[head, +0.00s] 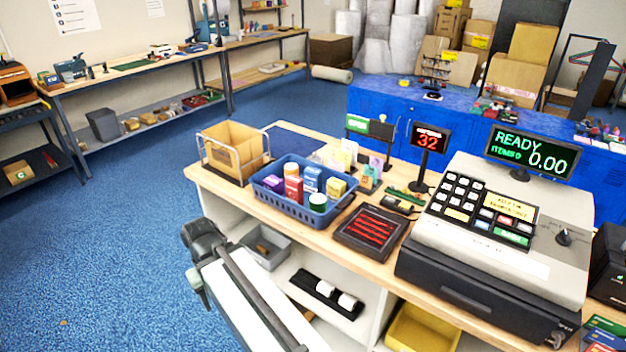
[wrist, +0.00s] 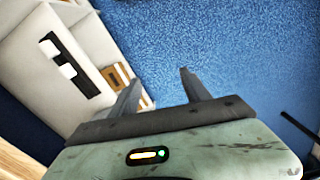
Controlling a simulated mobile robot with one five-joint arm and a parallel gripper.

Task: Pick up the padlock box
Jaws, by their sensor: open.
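In the head view my arm is low in front of the counter, below and left of the basket. No basket box shows in the wrist view.
A dark tray with red bars (head: 370,232) and a cash register (head: 500,240) stand to the right. Below are shelves with a grey bin (head: 265,247). The blue floor (head: 110,240) at left is clear.

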